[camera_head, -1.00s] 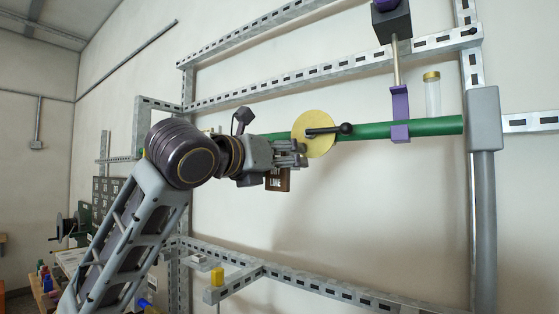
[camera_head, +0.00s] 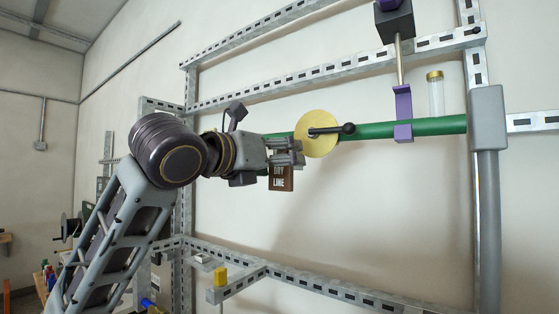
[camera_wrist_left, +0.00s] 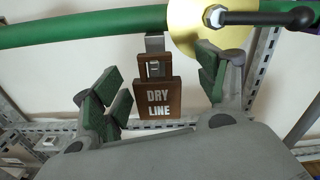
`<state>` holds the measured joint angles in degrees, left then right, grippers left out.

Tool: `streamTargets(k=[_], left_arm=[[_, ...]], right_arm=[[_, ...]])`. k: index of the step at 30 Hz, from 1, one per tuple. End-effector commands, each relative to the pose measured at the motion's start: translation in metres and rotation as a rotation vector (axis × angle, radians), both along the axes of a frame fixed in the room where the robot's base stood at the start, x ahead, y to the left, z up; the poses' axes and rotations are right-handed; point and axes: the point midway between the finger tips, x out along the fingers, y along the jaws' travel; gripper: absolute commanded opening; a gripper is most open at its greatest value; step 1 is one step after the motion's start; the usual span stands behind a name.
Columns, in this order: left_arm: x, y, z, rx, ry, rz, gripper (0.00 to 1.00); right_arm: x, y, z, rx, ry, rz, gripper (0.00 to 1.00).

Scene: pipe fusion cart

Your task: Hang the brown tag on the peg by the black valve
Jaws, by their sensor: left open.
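The brown tag (camera_wrist_left: 158,103), lettered "DRY LINE", hangs upright below a grey peg or bracket (camera_wrist_left: 154,43) under the green pipe in the left wrist view. Its slotted top meets the bracket; how it is hooked is unclear. In the head view the tag (camera_head: 281,184) shows below my left gripper (camera_head: 301,152). The black valve lever (camera_head: 334,129) lies across a yellow disc just right of the gripper. In the left wrist view my left gripper (camera_wrist_left: 161,76) is open, its green-padded fingers on either side of the tag with gaps. My right gripper is out of view.
The green pipe (camera_head: 375,130) runs across a slotted metal frame (camera_head: 330,75). A purple clamp (camera_head: 403,112) and a clear tube (camera_head: 436,95) stand further right. A yellow block (camera_head: 220,277) sits on the lower rail.

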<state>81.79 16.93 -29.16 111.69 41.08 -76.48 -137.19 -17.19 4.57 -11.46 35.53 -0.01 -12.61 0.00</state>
Motion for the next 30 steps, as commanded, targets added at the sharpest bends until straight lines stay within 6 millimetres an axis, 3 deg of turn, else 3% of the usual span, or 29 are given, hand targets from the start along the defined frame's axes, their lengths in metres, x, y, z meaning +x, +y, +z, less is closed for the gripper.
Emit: streamTargets(k=[30], left_arm=[[-0.030,0.022,0.000,0.000,0.000,0.000,0.73]], right_arm=[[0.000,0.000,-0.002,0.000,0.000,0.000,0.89]])
